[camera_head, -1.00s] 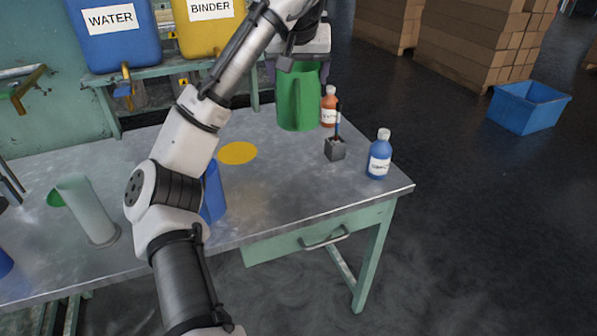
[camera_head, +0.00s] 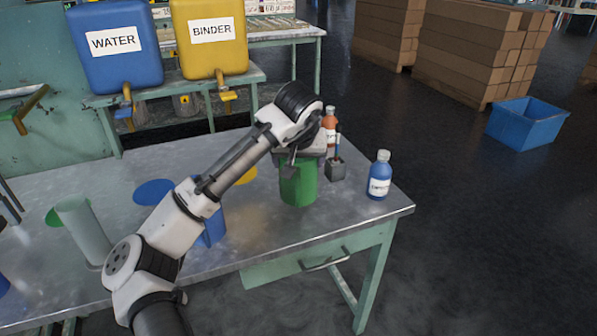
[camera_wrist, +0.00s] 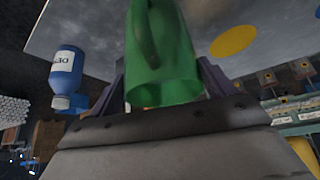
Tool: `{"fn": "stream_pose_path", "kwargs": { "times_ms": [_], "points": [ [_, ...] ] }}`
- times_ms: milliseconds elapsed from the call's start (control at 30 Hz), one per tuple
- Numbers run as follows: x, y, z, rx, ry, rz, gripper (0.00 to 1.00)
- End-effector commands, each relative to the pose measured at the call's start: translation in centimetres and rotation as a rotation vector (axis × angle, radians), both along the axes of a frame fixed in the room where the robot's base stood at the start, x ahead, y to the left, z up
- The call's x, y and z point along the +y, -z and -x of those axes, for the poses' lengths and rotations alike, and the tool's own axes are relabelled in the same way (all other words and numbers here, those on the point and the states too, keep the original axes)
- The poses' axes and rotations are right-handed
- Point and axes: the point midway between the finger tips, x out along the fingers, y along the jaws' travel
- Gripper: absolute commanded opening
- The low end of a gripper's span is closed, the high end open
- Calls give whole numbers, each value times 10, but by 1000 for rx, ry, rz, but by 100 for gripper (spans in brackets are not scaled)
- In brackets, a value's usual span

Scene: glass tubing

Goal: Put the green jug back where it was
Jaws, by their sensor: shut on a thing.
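The green jug (camera_head: 298,186) is upright near the right end of the metal table, at or just above its top; I cannot tell whether it touches. My gripper (camera_head: 300,156) is shut on it near its rim. In the wrist view, which is upside down, the jug (camera_wrist: 168,50) sits between the fingers of my gripper (camera_wrist: 165,90), with its handle facing the camera and its base out of frame. A flat green disc (camera_head: 53,217) lies at the table's left, partly hidden by a pale translucent cylinder (camera_head: 84,232).
A blue bottle (camera_head: 379,176), a grey holder (camera_head: 335,171) and an orange bottle (camera_head: 330,121) stand right of the jug. A yellow disc (camera_head: 247,176) and a blue disc (camera_head: 153,191) lie to the left. A blue jug (camera_head: 213,230) is partly behind my arm.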

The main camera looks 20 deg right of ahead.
Motion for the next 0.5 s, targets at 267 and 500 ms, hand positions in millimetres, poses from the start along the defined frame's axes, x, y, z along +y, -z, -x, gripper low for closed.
{"fn": "stream_pose_path", "kwargs": {
  "times_ms": [267,500],
  "points": [
    [0,35,0,1,0,0,38],
    [0,36,0,0,1,0,38]
  ]
}}
